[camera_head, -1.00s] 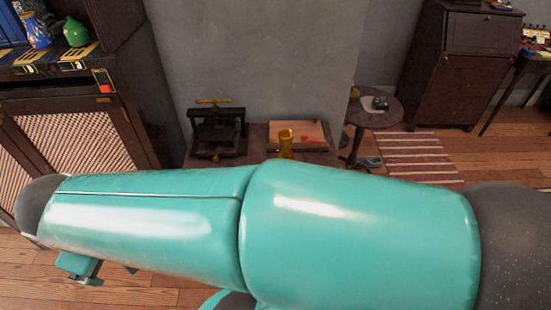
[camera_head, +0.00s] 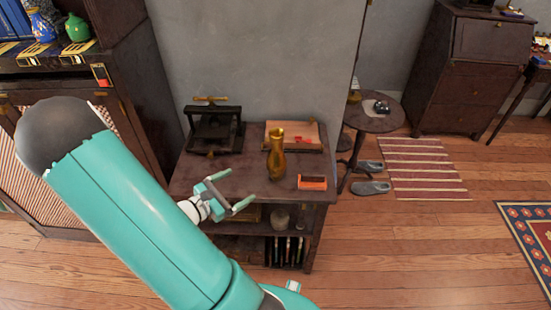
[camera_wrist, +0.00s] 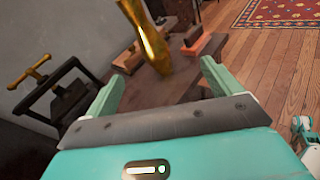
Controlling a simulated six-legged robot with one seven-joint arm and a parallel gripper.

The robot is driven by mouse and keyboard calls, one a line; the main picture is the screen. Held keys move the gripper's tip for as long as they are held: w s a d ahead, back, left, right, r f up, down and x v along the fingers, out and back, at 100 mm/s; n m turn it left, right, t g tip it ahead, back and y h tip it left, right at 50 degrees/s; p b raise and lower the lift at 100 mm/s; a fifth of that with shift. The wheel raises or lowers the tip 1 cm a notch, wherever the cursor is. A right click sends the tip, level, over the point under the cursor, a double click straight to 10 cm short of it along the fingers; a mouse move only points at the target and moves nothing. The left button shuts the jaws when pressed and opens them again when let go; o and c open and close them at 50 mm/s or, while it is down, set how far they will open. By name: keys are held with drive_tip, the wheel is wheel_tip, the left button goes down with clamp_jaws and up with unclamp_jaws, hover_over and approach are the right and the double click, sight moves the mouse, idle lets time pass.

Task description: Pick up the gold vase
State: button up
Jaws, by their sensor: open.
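The gold vase (camera_head: 277,155) stands upright on the dark wooden table (camera_head: 230,182), near its middle right. My gripper (camera_head: 238,190) is open and empty, to the left of the vase and nearer the front edge of the table. In the wrist view the vase (camera_wrist: 150,42) shows ahead, beyond the two green fingers (camera_wrist: 158,85) and roughly between them. Its top is cut off by the frame edge. The fingers do not touch it.
A dark press (camera_head: 213,130) stands at the table's back left. A wooden board (camera_head: 294,135) lies behind the vase. An orange-and-dark block (camera_head: 312,182) lies right of it. A round side table (camera_head: 374,115) and slippers (camera_head: 371,186) are to the right. A cabinet is at left.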

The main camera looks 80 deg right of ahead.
sight(270, 170)
drive_tip(key=s+d+f+n+t+h, duration=0.1)
drive_tip(key=s+d+f+n, duration=0.1)
drive_tip(key=d, duration=0.2)
drive_tip(key=s+d+f+n+t+h, duration=0.1)
drive_tip(key=d+f+n, duration=0.1)
drive_tip(key=d+n, duration=0.1)
drive_tip(key=s+d+f+n+t+h, duration=0.1)
drive_tip(key=s+d+f+n, duration=0.1)
drive_tip(key=d, duration=0.4)
drive_tip(key=shift+s+f, duration=0.35)
drive_tip(key=shift+x, duration=2.7)
drive_tip(key=shift+s+r, duration=0.15)
drive_tip(key=shift+r, duration=0.05)
drive_tip(key=c, duration=1.4)
